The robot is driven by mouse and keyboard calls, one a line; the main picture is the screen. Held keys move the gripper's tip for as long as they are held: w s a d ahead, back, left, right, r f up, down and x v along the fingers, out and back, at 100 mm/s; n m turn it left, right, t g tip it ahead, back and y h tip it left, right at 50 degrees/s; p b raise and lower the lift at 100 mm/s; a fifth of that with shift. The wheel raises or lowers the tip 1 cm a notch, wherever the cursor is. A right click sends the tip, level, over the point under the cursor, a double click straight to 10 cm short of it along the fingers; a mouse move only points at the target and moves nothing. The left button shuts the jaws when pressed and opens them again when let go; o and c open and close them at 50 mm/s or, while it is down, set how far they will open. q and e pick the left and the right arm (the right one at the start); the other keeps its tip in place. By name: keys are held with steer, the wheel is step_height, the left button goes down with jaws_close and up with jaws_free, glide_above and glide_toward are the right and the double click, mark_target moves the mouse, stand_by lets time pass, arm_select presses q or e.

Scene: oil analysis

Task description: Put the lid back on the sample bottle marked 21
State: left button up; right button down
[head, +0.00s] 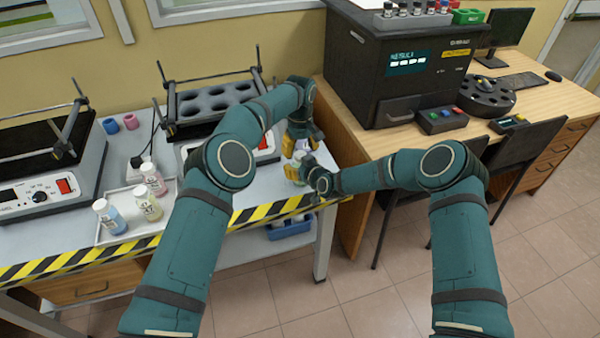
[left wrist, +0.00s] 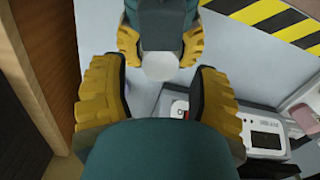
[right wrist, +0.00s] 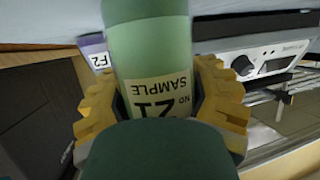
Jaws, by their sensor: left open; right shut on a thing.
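The sample bottle marked 21 (right wrist: 155,60) is pale green, with its label upside down in the right wrist view. My right gripper (right wrist: 160,100) is shut around it. In the head view the bottle (head: 292,173) is partly hidden by my grippers at the bench's right end. A round white disc, seemingly the lid (left wrist: 160,66), shows between my right gripper's fingers in the left wrist view. I cannot tell whether it is seated on the bottle. My left gripper (left wrist: 152,92) is open just above the disc, its fingers either side and apart from it; it also shows in the head view (head: 301,142).
A white tray (head: 112,236) with several capped bottles stands left on the bench. A lilac labelled item (right wrist: 95,52) is close behind the held bottle. A device with a rack (head: 215,100) is behind my left arm. A black analyser (head: 400,75) stands on the desk.

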arm_select(q)
step_height(320, 180, up, 2)
steer(key=shift+r, duration=0.1)
steer(key=shift+o, duration=0.4)
steer(key=shift+r+n, duration=0.45)
steer(key=shift+n, duration=0.05)
steer(key=shift+r+n, duration=1.1)
steer(key=shift+r, duration=0.2)
steer(key=shift+f, duration=4.05)
